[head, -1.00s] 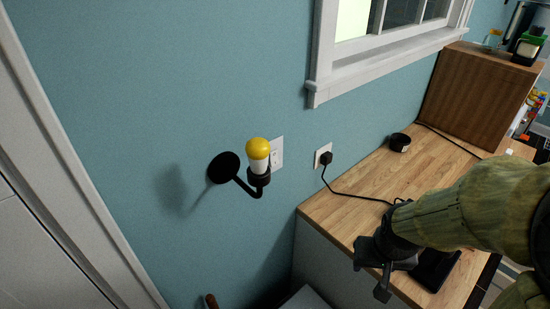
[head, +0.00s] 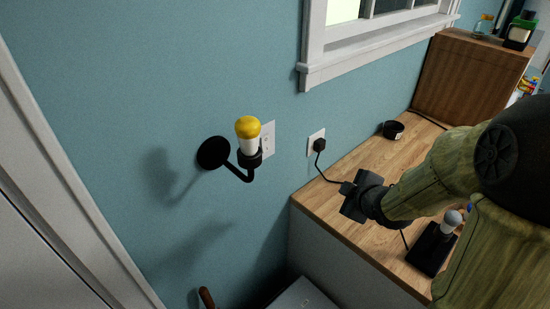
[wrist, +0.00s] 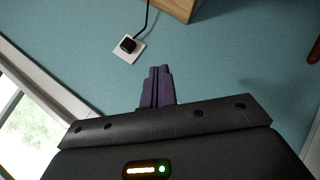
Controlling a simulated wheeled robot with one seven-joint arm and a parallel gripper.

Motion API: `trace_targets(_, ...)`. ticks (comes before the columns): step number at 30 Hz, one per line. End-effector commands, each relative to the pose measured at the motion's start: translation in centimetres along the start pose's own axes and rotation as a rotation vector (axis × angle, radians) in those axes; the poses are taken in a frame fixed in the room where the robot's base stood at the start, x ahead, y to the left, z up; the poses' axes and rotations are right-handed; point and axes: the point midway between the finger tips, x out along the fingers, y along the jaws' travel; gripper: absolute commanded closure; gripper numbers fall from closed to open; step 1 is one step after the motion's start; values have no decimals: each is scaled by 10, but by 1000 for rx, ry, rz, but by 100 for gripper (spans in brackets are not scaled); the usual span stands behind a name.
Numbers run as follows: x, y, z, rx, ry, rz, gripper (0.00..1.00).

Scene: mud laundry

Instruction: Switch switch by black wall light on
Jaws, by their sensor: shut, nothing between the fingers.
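The black wall light (head: 213,153) sticks out from the teal wall and holds an upright bulb (head: 248,136) with a yellow top and white lower part. No glow shows on the wall around it. A white switch plate (head: 267,139) is on the wall just right of the bulb, partly hidden by it; its switch position is too small to tell. My gripper (head: 347,190) is right of and below the plate, above the counter's wall-side edge and apart from the plate. In the wrist view its purple fingers (wrist: 159,72) are together and empty, pointing at bare wall.
A plugged outlet (head: 316,145) is between the plate and my gripper; it also shows in the wrist view (wrist: 137,55). Its black cord runs over the wooden counter (head: 333,212). A window sill (head: 380,50) is above. Wall below the light is mostly clear.

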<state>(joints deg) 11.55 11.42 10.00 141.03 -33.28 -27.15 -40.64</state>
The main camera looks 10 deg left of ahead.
Motion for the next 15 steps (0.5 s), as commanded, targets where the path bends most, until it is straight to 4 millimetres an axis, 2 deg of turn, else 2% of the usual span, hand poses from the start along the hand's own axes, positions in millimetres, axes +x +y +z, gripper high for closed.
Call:
trace_targets(1, 8, 0, -6, -76, 56, 19, 100)
trace_targets(6, 19, 5, -38, -351, 268, 109, 100)
trace_targets(12, 17, 3, -74, -620, 511, 248, 100)
trace_targets(15, 12, 2, -86, -703, 596, 308, 100)
